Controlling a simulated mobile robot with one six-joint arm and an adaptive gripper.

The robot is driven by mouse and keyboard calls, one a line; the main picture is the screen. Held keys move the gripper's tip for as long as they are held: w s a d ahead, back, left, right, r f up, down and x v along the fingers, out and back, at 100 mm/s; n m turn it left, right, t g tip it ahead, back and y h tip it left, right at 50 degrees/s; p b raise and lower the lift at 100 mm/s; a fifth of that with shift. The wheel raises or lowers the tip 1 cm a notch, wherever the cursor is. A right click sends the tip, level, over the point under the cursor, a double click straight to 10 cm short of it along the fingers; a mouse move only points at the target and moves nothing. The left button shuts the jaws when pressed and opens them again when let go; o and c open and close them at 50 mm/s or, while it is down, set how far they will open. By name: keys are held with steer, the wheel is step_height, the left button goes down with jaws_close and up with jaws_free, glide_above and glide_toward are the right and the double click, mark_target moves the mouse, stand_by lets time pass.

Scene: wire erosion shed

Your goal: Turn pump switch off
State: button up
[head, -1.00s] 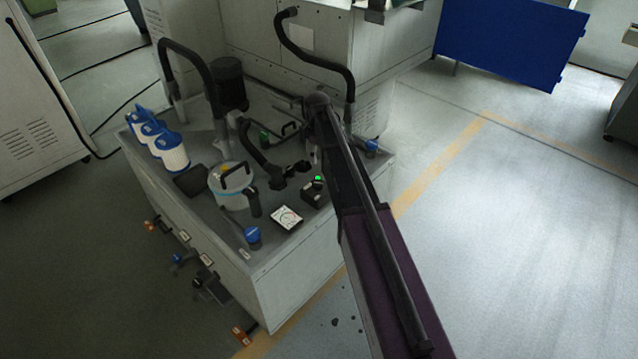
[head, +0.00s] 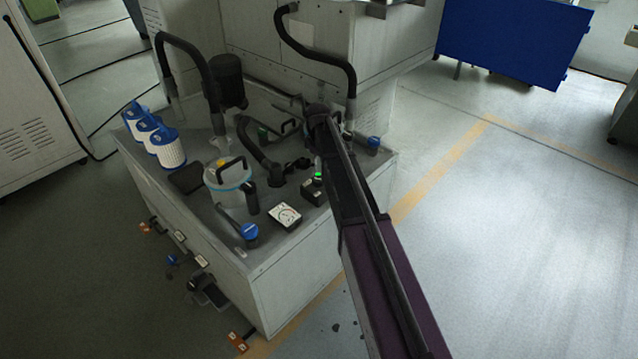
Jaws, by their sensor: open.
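The pump switch appears to be the small black box (head: 313,192) with a lit green top (head: 318,175). It sits on the grey top of the pump cabinet, near its right front edge. My dark arm reaches up from the bottom right and passes just right of the switch box, close to it in the picture. The arm bends at a joint above and behind the box. My gripper is not visible; it seems hidden behind the arm. I cannot tell how far it is from the switch.
A white gauge (head: 285,215), a blue-knobbed valve (head: 249,232) and a clear canister (head: 228,174) stand left of the switch. Black hoses (head: 262,158) arch over the cabinet top (head: 205,205). Blue-white filters (head: 167,149) stand far left. Open floor (head: 500,250) lies right.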

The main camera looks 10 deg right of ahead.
mark_target(319, 179)
steer(key=shift+f+b, duration=3)
steer(key=shift+f, duration=0.3)
steer(key=c, duration=1.1)
